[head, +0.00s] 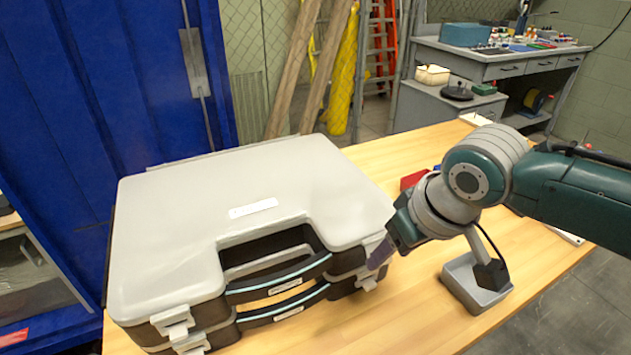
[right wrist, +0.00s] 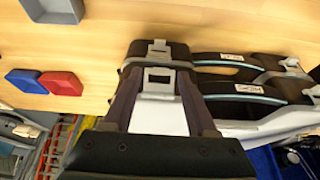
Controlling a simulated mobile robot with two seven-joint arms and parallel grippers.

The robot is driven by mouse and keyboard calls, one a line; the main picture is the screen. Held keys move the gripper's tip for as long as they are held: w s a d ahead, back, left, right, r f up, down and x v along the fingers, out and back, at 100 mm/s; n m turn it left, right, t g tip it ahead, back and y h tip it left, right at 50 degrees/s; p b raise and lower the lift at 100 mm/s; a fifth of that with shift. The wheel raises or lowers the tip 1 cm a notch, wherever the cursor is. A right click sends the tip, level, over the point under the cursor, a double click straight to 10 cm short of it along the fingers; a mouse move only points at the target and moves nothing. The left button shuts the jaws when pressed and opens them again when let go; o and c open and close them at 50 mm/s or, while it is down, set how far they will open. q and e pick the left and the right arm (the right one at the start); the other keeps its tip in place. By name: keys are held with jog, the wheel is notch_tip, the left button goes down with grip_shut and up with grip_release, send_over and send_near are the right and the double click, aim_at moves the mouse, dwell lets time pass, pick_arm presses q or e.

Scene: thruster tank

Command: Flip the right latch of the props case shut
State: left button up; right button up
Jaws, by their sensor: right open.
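The props case is a grey-lidded case (head: 255,185) with a dark handle, lying flat on top of a similar case (head: 285,312) on the wooden table. Its right latch, a pale grey tab with a square opening (right wrist: 158,77), is at the front right corner, partly hidden by my gripper in the head view. I cannot tell whether it is fully shut. My right gripper (head: 378,254) is at that corner. In the right wrist view, its fingers (right wrist: 158,88) are open on either side of the latch, with nothing clamped. My left gripper is not in view.
A left latch (head: 173,320) is at the front left corner. A grey tray (head: 476,284) stands right of the cases. A red block (right wrist: 60,82) and a blue block (right wrist: 26,80) lie on the table (head: 420,305) nearby. A blue cabinet (head: 110,80) stands behind left.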

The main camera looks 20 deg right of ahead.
jog(key=shift+w+f, duration=0.2)
jog(key=shift+f, duration=0.2)
jog(key=shift+c, duration=0.2)
grip_shut()
